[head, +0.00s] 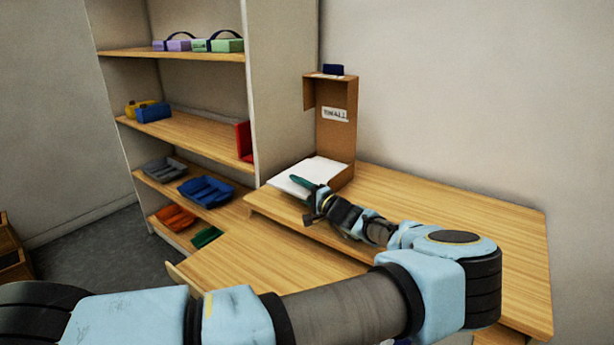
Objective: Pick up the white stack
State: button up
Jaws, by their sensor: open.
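My gripper (302,186) is at the stack's near edge, with a dark green fingertip showing over the white surface. The jaws are open. I cannot tell whether they touch the stack or straddle its edge, as my arm and fingers cover that part.
The holder bears a label and has a dark blue item (333,70) on top. A shelf unit (180,125) with coloured trays and boxes stands at the left. The table (455,215) is clear to the right. A lower wooden surface (250,255) lies in front.

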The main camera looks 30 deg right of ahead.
jog(key=shift+c, duration=0.4)
grip_shut()
dwell(0.9)
